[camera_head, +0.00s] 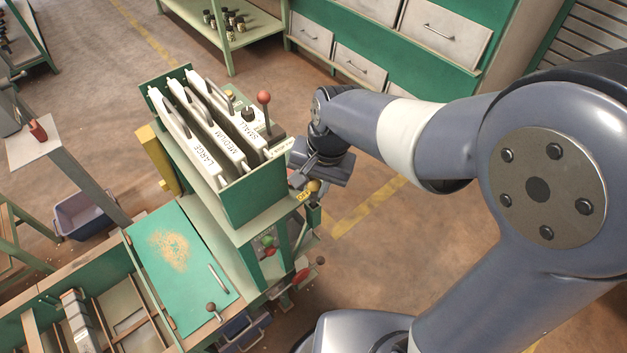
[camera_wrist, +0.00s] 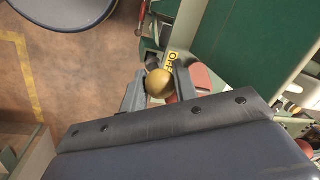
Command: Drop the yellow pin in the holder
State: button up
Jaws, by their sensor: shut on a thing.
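The yellow pin shows as a round yellow knob (camera_wrist: 159,83) between the two fingers of my gripper (camera_wrist: 158,86) in the wrist view. My gripper is shut on it. In the head view the yellow knob (camera_head: 313,186) is beside my gripper (camera_head: 306,181), at the right side of the green hopper stand. The pin's shaft is hidden, and I cannot tell whether it is seated in anything. I cannot make out the holder for certain.
The green hopper box (camera_head: 255,192) holds white hoppers marked LARGE, MEDIUM and SMALL. A red-knobbed lever (camera_head: 264,98) rises near my gripper. Red and green knobs (camera_head: 268,243) are lower on the stand. A green board (camera_head: 185,275) lies at lower left. Floor to the right is open.

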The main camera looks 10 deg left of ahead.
jog(key=shift+f+b, duration=0.7)
jog(key=shift+f, duration=0.4)
jog(key=o, duration=1.1)
jog(key=r, duration=0.3)
jog(key=d+r, duration=0.1)
jog(key=r, duration=0.3)
jog(key=d+r+p, duration=0.1)
jog(key=r, duration=0.2)
jog(key=shift+s+r, duration=0.1)
jog(key=shift+r, duration=0.25)
jog(key=r+p, duration=0.2)
jog(key=r, duration=0.1)
jog(key=d+r+p, duration=0.1)
jog(key=r+p, duration=0.4)
jog(key=p, duration=0.1)
jog(key=shift+s+d+r, duration=0.15)
jog(key=shift+d+r, duration=0.2)
jog(key=shift+r, duration=0.05)
